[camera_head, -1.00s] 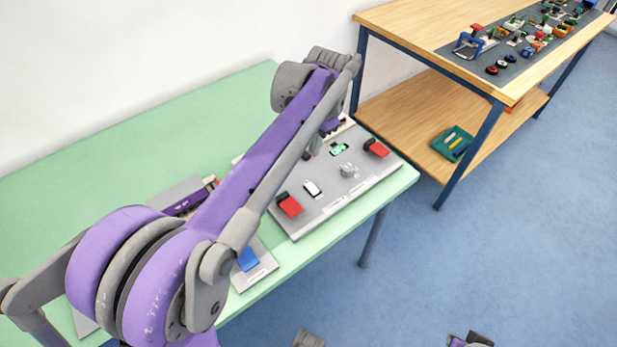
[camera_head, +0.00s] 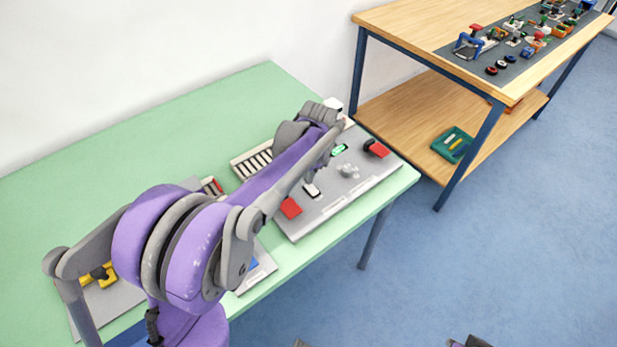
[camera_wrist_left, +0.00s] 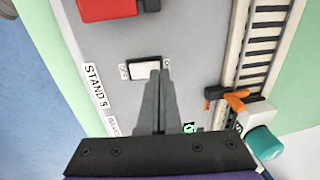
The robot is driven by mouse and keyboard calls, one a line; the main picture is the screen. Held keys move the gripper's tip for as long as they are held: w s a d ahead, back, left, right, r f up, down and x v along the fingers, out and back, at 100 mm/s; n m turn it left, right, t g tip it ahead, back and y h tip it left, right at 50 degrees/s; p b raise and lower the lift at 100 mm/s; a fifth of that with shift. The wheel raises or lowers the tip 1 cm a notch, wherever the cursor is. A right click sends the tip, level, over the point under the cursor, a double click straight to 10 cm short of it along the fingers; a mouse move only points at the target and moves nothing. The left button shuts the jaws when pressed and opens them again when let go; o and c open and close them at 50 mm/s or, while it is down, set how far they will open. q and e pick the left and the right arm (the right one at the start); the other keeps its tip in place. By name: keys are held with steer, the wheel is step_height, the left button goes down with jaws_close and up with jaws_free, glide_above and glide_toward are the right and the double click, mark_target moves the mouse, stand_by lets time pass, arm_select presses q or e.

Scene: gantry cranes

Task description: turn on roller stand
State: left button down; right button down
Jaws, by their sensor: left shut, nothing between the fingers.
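A grey control panel (camera_head: 335,205) lies on the green table. My left gripper (camera_head: 311,180) is shut and empty. Its fingertips, also in the left wrist view (camera_wrist_left: 160,76), are over or at the switch's near edge; I cannot tell whether they touch it. A slatted roller track (camera_wrist_left: 262,45) runs beside the panel, also visible in the head view (camera_head: 250,160). My right gripper is not clearly visible.
Red blocks (camera_head: 290,208) (camera_head: 376,148), a grey knob (camera_head: 347,170) and a green display (camera_head: 339,149) are on the panel. An orange and teal part (camera_wrist_left: 258,135) is beside the track. A wooden shelf table (camera_head: 430,100) stands at the right, with blue floor between.

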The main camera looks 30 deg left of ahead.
arm_select(q)
steer(key=shift+f, duration=0.35)
steer(key=shift+a+f+h, duration=0.25)
steer(key=shift+f+h, duration=0.05)
steer(key=shift+f, duration=0.05)
steer(key=shift+d+r, duration=0.1)
steer(key=shift+d, duration=0.05)
steer(key=shift+s+d+r, duration=0.25)
steer(key=shift+d+r, duration=0.05)
steer(key=shift+d, duration=0.35)
